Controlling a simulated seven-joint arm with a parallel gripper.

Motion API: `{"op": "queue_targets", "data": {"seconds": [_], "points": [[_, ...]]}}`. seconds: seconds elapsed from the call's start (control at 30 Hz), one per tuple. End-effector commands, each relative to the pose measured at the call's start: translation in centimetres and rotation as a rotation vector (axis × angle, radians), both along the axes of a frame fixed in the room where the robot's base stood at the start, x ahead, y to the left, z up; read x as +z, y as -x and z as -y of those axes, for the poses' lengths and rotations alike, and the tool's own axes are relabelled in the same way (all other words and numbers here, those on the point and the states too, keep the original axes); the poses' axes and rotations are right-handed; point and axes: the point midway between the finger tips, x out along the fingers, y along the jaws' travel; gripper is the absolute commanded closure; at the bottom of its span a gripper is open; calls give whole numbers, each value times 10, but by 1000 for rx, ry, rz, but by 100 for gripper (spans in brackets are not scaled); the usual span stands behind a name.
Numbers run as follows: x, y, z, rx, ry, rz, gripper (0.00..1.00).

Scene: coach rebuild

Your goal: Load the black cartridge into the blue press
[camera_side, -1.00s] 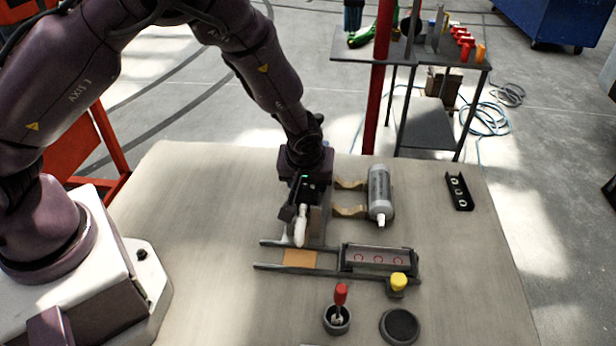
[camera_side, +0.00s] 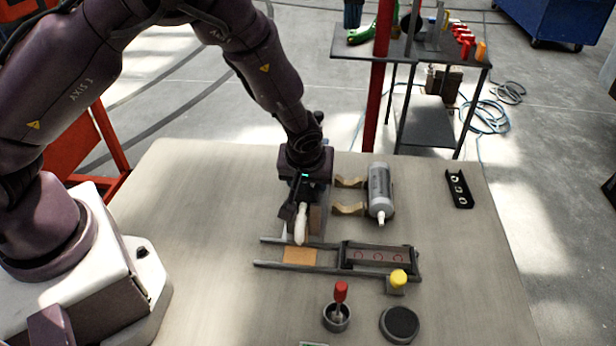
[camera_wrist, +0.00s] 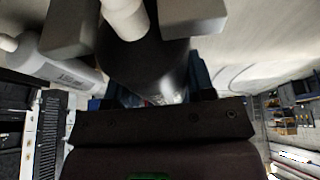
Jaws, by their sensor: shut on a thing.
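My gripper (camera_side: 302,208) is over the middle of the table, shut on the black cartridge. In the wrist view the black cartridge (camera_wrist: 146,68) lies between two grey fingers, with its white nozzle (camera_wrist: 125,15) at the top of the picture. In the side view the white nozzle (camera_side: 300,227) points toward the front, just behind the rails, and my gripper hides most of the cartridge. Blue parts (camera_wrist: 201,78) show beside and behind the cartridge in the wrist view. They may be the blue press; I cannot tell whether the cartridge touches them. No whole press is visible.
A grey cartridge (camera_side: 380,188) lies by tan holders (camera_side: 350,208) to the right. In front are rails with an orange plate (camera_side: 300,256), a dark tray (camera_side: 377,257), a yellow knob (camera_side: 398,278), a red-handled tool (camera_side: 340,292) and a round black pad (camera_side: 399,325). The table's left side is clear.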

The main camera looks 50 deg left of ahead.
Motion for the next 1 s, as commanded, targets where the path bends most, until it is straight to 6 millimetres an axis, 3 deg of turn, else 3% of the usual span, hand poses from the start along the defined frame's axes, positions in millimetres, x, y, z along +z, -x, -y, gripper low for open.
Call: {"op": "queue_targets", "data": {"seconds": [0.43, 0.47, 0.57, 0.6, 0.77, 0.87, 1.0], "points": [[-2, 0, 0, 1, 0, 2, 81], [-2, 0, 0, 1, 0, 2, 48], [-2, 0, 0, 1, 0, 2, 25], [-2, 0, 0, 1, 0, 2, 21], [-2, 0, 0, 0, 0, 0, 21], [-2, 0, 0, 0, -1, -1, 2], [-2, 0, 0, 0, -1, -1, 0]]}}
